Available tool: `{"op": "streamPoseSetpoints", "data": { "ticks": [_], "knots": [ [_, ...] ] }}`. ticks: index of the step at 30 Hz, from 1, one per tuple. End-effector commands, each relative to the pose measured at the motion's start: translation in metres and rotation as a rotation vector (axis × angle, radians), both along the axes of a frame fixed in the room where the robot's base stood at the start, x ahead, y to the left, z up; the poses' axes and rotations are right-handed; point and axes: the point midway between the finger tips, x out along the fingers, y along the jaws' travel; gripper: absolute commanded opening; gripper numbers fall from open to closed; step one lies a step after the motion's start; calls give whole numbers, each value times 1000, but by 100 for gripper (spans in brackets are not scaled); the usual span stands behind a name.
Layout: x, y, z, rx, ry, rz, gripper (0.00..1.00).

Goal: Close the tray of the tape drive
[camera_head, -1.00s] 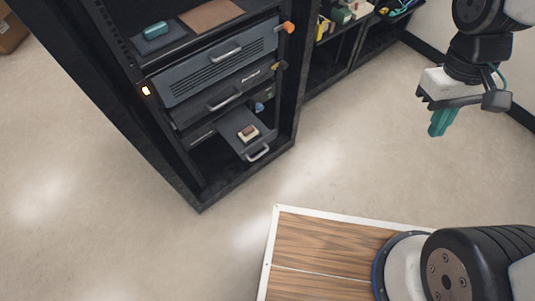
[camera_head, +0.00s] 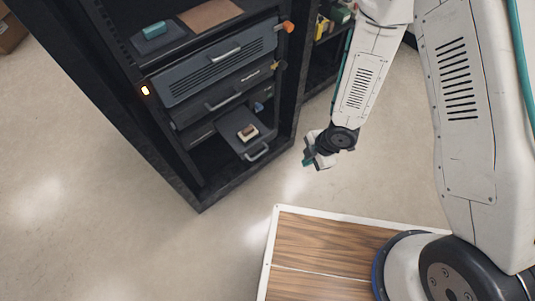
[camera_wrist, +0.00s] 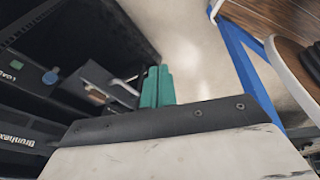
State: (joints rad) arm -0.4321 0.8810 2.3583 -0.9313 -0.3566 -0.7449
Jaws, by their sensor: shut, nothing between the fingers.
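The tape drive's dark tray (camera_head: 232,132) sticks out of the lowest unit in the black rack, with a light metal handle (camera_head: 257,152) on its front edge. A small cream and brown block (camera_head: 248,132) lies on the tray. My gripper (camera_head: 306,162) is shut and empty, its teal fingers pointing left, in front of the rack and to the right of the tray handle, apart from it. In the wrist view the shut teal fingers (camera_wrist: 157,86) point toward the rack, and the tray (camera_wrist: 108,84) shows to their left.
Above the tray the rack holds grey drawer units (camera_head: 218,68) with handles, and an orange knob (camera_head: 288,27) juts out at their right. A teal block (camera_head: 155,30) lies on the upper shelf. A wooden board with a white edge (camera_head: 320,250) is at the front. The floor between is clear.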

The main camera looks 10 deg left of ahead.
Motion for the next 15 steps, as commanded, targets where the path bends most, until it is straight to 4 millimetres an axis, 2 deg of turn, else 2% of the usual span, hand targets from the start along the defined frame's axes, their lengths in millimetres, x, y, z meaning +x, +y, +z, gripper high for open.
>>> {"op": "streamPoseSetpoints", "data": {
  "ticks": [3,8,11,15],
  "knots": [
    [5,30,10,154,-61,131,0],
    [6,51,22,270,-117,226,0],
    [6,56,19,280,-130,244,0],
    [6,66,3,278,-128,245,0]
  ]
}}
